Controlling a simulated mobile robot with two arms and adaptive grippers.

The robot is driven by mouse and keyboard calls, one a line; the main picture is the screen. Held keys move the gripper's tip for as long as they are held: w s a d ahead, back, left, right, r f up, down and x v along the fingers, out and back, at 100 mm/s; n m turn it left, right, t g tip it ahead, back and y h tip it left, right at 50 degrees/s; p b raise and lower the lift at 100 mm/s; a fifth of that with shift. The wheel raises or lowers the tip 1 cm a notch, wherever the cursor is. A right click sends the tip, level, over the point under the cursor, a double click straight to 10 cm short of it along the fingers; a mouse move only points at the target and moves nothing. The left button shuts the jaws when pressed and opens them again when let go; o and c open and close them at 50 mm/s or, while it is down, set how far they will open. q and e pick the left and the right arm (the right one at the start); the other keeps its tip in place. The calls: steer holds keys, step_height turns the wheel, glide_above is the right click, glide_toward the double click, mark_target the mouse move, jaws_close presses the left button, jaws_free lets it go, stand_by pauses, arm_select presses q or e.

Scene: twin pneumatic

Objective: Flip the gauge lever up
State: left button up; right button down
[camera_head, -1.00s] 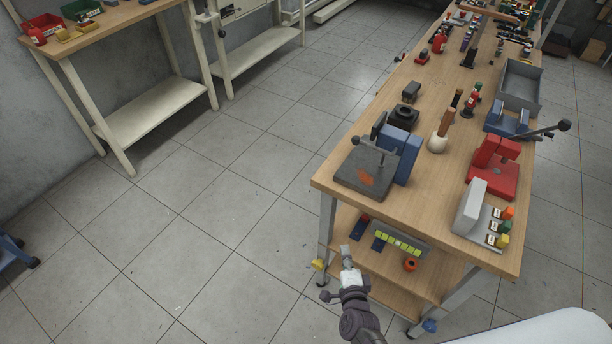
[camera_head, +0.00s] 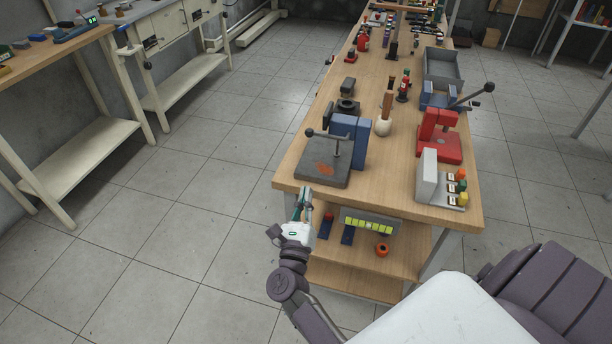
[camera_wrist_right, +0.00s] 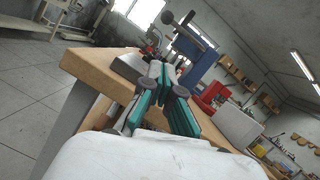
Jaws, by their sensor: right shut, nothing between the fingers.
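A blue fixture (camera_head: 349,135) stands on a dark grey base plate (camera_head: 318,172) at the near left corner of the bench. Its dark lever (camera_head: 326,135) ends in a black ball and points left, nearly level. I cannot tell for certain that this is the gauge lever. The blue fixture also shows in the right wrist view (camera_wrist_right: 205,58), beyond my fingers. My right gripper (camera_head: 305,192) is shut and empty at the bench's front left edge, below the plate in the picture and apart from the lever. Its green and grey fingers (camera_wrist_right: 162,72) converge in the wrist view. My left gripper is not in view.
The wooden bench top (camera_head: 392,196) is bare between. A lower shelf (camera_head: 350,273) lies beneath. Floor left of the bench is clear.

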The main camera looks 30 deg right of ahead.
steer(key=p+x, duration=0.1)
steer(key=x, duration=0.8)
steer(key=shift+s+r+p, duration=0.1)
steer(key=shift+p, duration=0.2)
steer(key=shift+w+d+r+p, duration=0.1)
steer(key=shift+w+r+p, duration=0.25)
steer(key=shift+r+p, duration=0.25)
steer(key=shift+w+d+r+p, duration=0.1)
steer(key=shift+w+r+p, duration=0.3)
steer(key=shift+r, duration=0.2)
steer(key=shift+w+d+r+p, duration=0.1)
steer(key=shift+w+r+p, duration=0.2)
steer(key=shift+r+p, duration=0.05)
steer(key=shift+b, duration=0.35)
steer(key=shift+r+m, duration=0.2)
steer(key=shift+m, duration=0.3)
steer(key=shift+r+h+b, duration=0.15)
steer(key=shift+h+b, duration=0.25)
steer(key=shift+b, duration=0.1)
